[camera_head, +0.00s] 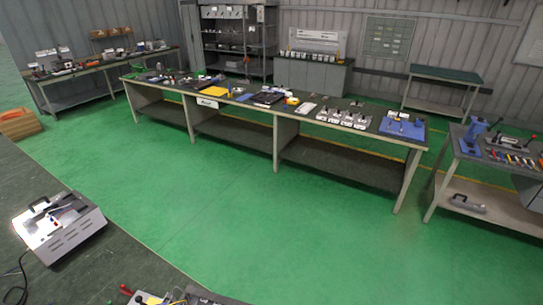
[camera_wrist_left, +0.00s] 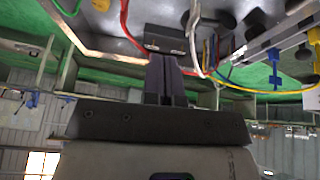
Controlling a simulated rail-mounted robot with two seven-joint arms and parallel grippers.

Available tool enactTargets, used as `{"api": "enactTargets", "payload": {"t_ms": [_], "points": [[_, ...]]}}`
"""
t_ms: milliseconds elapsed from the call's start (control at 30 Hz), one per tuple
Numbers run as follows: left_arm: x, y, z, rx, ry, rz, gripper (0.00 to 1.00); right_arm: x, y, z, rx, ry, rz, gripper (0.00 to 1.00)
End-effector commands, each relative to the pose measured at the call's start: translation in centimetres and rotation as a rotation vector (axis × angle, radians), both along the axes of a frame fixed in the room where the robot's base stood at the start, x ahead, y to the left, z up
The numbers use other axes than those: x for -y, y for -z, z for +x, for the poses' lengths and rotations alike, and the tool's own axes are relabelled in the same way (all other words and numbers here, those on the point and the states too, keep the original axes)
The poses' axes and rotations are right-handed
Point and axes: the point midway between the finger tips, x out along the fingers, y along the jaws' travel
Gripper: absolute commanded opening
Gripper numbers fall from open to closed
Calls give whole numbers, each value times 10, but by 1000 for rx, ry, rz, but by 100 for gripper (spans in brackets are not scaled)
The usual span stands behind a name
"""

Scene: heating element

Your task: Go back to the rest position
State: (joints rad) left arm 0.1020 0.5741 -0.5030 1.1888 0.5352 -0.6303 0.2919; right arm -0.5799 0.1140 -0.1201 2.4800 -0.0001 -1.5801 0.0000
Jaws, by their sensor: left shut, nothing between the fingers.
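My left gripper (camera_wrist_left: 166,62) shows in the left wrist view, where the scene appears upside down. Its dark fingers are together and hold nothing. The fingers point at a grey panel with red, white and yellow wires (camera_wrist_left: 228,75) around it; I cannot tell whether they touch anything. Neither gripper can be made out in the head view. My right gripper is not in view.
A long workbench (camera_head: 232,133) with tools and parts crosses the room. A white box-like device (camera_head: 72,240) is at the lower left. Part of a device with a red-handled lever (camera_head: 126,289) shows at the bottom edge. The green floor (camera_head: 240,205) between is clear.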

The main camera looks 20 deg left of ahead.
Motion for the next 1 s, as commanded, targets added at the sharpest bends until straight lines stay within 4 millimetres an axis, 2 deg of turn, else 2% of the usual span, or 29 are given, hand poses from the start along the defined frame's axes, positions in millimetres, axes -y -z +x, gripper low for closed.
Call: {"api": "enactTargets", "payload": {"t_ms": [133, 333, 467, 667, 767, 867, 1000], "points": [[-1, 1, -3, -17, 27, 18, 0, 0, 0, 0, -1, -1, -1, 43], [-9, 8, -23, -157, 93, 107, 0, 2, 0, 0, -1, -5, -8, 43], [2, -10, -24, -224, 194, 190, 0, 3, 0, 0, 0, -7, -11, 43], [35, -79, -1, -205, 328, 306, 0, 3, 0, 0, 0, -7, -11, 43], [63, -126, 9, -153, 373, 345, 0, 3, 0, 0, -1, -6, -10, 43], [92, -174, 3, -96, 396, 367, 0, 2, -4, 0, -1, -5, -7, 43], [124, -237, -28, -13, 377, 352, 0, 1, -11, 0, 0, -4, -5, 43]]}}
